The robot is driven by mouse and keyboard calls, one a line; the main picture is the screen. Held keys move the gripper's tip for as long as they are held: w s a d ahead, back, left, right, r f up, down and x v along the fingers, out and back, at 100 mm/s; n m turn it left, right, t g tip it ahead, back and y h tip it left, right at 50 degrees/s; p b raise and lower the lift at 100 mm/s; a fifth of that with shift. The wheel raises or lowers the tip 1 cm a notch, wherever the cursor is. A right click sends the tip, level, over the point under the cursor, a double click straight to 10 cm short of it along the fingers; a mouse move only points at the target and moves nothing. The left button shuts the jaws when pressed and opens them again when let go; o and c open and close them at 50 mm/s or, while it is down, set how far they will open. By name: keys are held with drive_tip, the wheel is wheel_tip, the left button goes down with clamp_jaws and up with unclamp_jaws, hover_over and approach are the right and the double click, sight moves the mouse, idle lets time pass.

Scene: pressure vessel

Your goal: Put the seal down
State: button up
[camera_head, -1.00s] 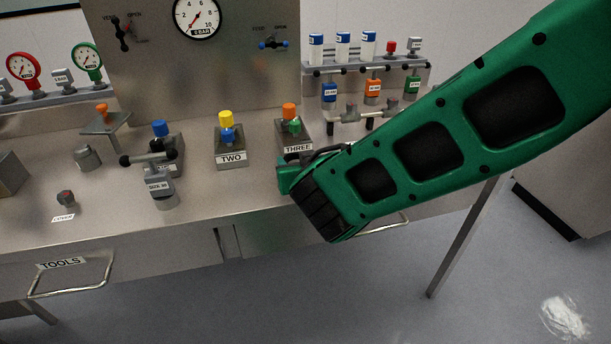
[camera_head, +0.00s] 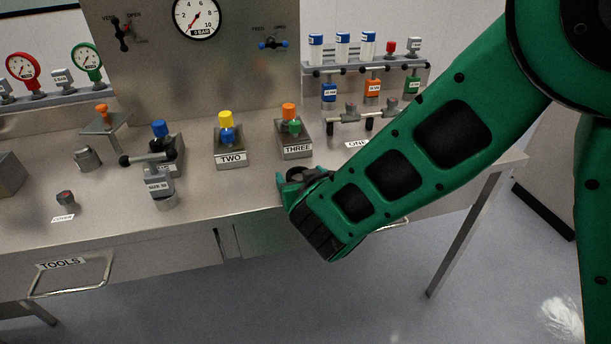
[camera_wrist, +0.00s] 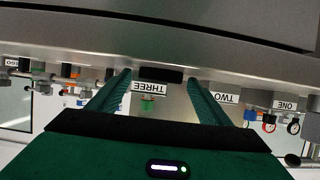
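The seal seems to be the dark, ring-like thing (camera_head: 296,173) at the fingers in the head view, at the bench's front right. In the wrist view a black, flat shape, likely the seal (camera_wrist: 160,75) edge-on, lies between the fingertips. My gripper (camera_head: 289,186) is low at the bench's front edge, in front of the block THREE. In the wrist view my gripper (camera_wrist: 160,80) has its fingers wide apart, with a narrow gap seeming to show on each side of the black shape. I cannot tell for sure whether the seal touches the bench.
Block THREE (camera_head: 295,152) with an orange-topped piece stands just behind my gripper, and block TWO (camera_head: 231,160) to its left. A clamp fitting (camera_head: 158,186) stands farther left. The bench front between is clear.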

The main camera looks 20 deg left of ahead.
drive_tip(key=shift+s+r, duration=0.1)
drive_tip(key=shift+r, duration=0.05)
drive_tip(key=v, duration=1.2)
